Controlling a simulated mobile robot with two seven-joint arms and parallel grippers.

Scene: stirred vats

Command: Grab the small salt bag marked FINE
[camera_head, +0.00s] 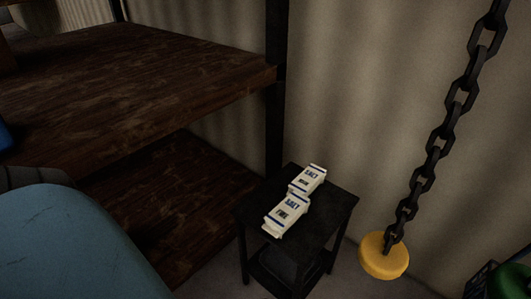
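Two small white salt bags with blue print lie on a small black table (335,222). The nearer bag (287,213) has a second line under SALT that seems to read FINE, though the print is small. The farther bag (307,180) also says SALT; its second line is too small to read surely. The bags lie end to end, touching or nearly so. Neither of my grippers is in view.
A dark wooden shelf rack (150,90) stands to the left, its post close behind the table. A heavy chain (437,140) with a yellow round end (383,256) hangs to the right. A large pale blue rounded shape (65,250) fills the lower left.

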